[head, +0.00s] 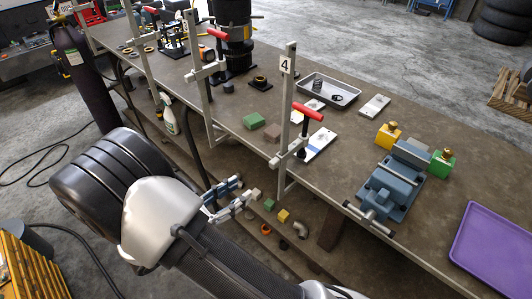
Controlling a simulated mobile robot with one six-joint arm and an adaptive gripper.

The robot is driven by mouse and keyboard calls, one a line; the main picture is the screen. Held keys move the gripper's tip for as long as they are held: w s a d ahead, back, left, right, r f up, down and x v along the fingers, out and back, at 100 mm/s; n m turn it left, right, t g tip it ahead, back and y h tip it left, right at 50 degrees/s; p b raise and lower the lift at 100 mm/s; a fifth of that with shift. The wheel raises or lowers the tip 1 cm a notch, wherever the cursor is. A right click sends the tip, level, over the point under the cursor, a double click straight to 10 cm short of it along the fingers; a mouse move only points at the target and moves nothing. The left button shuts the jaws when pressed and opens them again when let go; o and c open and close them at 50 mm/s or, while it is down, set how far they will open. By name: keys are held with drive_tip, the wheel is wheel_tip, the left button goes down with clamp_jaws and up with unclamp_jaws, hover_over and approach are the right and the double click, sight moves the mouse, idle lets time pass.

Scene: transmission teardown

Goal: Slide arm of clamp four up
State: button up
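Clamp four (290,95) stands at the near edge of the workbench, with a "4" label near the top of its upright bar. Its sliding arm (287,155) sits low on the bar, about at bench level. A red handle (308,112) on a dark screw rises from that arm over the bench top. The lower end of the bar reaches below the bench edge. My gripper (246,188) is left of and slightly below the sliding arm, apart from it. Its two fingers look spread, with nothing between them. My arm hides part of the area below.
More clamps with red handles (218,34) line the edge to the left. Green (254,121) and brown blocks, a metal tray (343,101), a blue vise (390,190) and a purple tray (490,248) are on the bench. Small parts lie on the lower shelf. A spray bottle (169,118) stands left.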

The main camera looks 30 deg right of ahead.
sight(271, 164)
drive_tip(key=shift+n+t, duration=0.7)
drive_tip(key=x, duration=0.5)
drive_tip(key=b+x, duration=0.1)
drive_tip(key=x, duration=0.5)
drive_tip(key=w+f+b+x, duration=0.1)
drive_tip(key=x, duration=0.4)
drive_tip(key=shift+w+d+f, duration=0.1)
drive_tip(key=shift+w, duration=0.05)
drive_tip(key=shift+c, duration=0.4)
clamp_jaws()
